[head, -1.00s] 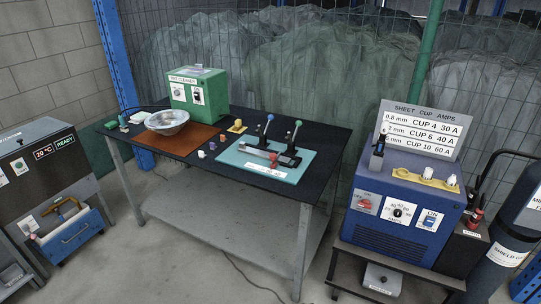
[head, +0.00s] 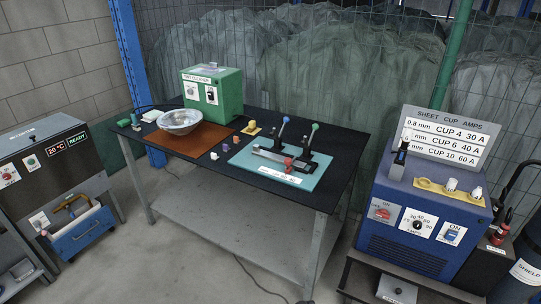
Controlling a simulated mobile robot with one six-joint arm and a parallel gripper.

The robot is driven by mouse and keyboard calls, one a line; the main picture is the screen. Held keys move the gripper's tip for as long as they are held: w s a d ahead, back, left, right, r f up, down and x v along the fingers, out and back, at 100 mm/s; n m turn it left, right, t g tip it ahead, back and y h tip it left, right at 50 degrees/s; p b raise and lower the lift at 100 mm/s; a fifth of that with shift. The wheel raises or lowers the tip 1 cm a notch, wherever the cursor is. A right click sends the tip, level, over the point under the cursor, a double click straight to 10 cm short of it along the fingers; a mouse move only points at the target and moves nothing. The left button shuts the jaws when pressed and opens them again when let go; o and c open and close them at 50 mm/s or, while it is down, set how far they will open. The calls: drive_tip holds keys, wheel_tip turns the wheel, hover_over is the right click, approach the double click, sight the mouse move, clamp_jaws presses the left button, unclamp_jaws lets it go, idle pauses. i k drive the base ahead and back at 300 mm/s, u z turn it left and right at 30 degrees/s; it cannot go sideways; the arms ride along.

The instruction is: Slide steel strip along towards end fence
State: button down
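A teal board (head: 250,166) lies on the right part of the dark workbench. On it sits a fixture with a long grey steel piece (head: 268,155), which looks like the strip, though at this size I cannot tell strip from fixture bed. A small red block (head: 288,165) stands near its right, front end; I cannot tell whether this is the end fence or whether they touch. Two upright levers stand behind, one with a blue knob (head: 285,119) and one with a green knob (head: 315,126). My gripper is not in view.
The workbench (head: 330,163) also holds a green cleaner box (head: 213,92), a metal bowl (head: 181,121) on a brown mat and several small coloured pieces. A blue welding unit (head: 414,216) stands at right, a grey machine (head: 40,150) at left. Concrete floor in front is open.

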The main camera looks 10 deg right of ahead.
sight(257, 151)
drive_tip(key=i, duration=0.75)
drive_tip(key=z, duration=0.45)
drive_tip(key=k, duration=0.2)
drive_tip(key=u, duration=2.95)
